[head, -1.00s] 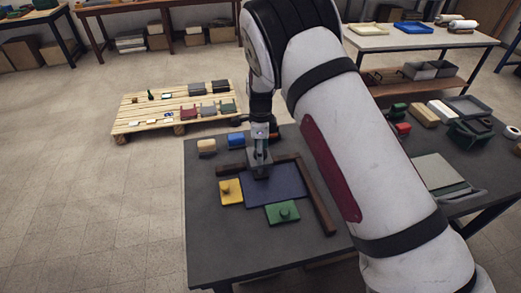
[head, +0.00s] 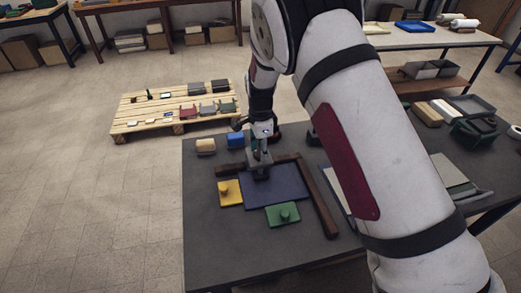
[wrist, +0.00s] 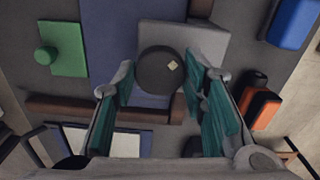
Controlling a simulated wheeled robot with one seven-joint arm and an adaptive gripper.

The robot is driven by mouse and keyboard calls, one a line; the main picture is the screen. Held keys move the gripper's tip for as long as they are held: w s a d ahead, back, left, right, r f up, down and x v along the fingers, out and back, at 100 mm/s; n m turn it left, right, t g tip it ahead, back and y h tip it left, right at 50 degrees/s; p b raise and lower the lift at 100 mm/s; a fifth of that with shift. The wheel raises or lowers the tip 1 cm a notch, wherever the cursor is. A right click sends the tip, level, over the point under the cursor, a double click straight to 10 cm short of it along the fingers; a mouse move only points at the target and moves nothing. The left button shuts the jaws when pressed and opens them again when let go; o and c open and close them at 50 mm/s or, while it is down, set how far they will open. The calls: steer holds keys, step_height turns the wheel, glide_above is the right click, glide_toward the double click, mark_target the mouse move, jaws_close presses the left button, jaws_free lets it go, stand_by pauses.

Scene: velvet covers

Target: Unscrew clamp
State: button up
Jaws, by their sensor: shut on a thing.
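The clamp stands at the far edge of the blue sheet (head: 276,185), near the corner of a brown frame. In the wrist view its dark round knob (wrist: 155,74) carries a small pale mark on top. A light grey plate (wrist: 210,42) lies under and beside the knob. My gripper (wrist: 159,82) has its teal-padded fingers on either side of the knob, shut on it. In the head view my gripper (head: 261,165) points down over the clamp and largely hides it.
Brown bars (head: 319,203) edge the blue sheet on two sides. A yellow plate (head: 229,193) and a green plate (head: 283,215), each with a knob, lie near it. A blue block (head: 236,141) and a tan block (head: 205,146) stand behind. The table's front left is clear.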

steer(key=n+b, duration=0.2)
steer(key=n, duration=0.4)
steer(key=shift+w+n, duration=0.1)
steer(key=shift+n, duration=0.2)
steer(key=n+b, duration=0.2)
steer(key=n, duration=0.4)
steer(key=shift+f+b, duration=0.1)
steer(key=shift+b, duration=0.2)
steer(key=n+b, duration=0.2)
steer(key=n, duration=0.4)
steer(key=shift+n, duration=0.3)
steer(key=n+b, duration=0.2)
steer(key=n, duration=0.4)
steer(key=shift+n, duration=0.4)
steer(key=o, duration=1.2)
steer(key=shift+c, duration=0.2)
step_height(320, 180, up, 12)
